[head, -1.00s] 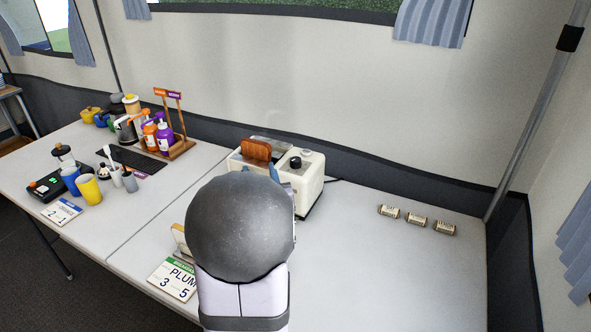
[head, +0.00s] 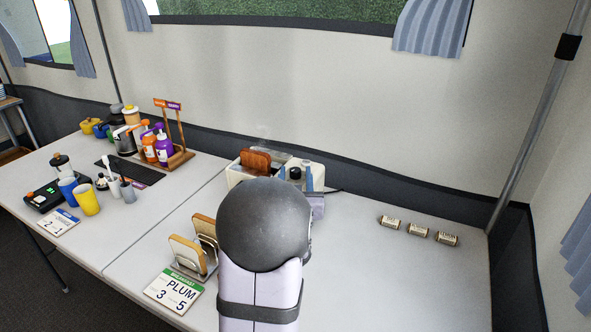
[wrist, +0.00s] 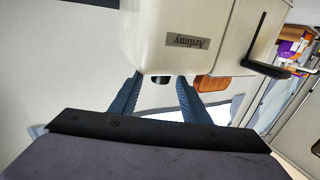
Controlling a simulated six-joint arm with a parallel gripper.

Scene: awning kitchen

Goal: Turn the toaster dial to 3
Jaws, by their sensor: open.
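The cream toaster (head: 236,176) stands at the back of the table, with a browned slice (head: 256,160) sticking out of its top. My arm hides much of its front and right side. In the wrist view the toaster body (wrist: 150,25) appears upside down with a name plate. A dark round knob (wrist: 160,79) shows at its edge, between the tips of my gripper (wrist: 158,86). My gripper is open, with blue fingers on either side of the knob in the picture. I cannot tell whether they touch it. No dial numbers are readable.
A rack with bread slices (head: 186,254) and a PLUM card (head: 174,288) lie left of my arm. Several small labelled rolls (head: 418,230) lie at the right. Bottles (head: 164,150) and cups (head: 88,199) crowd the left. The table right of my arm is mostly clear.

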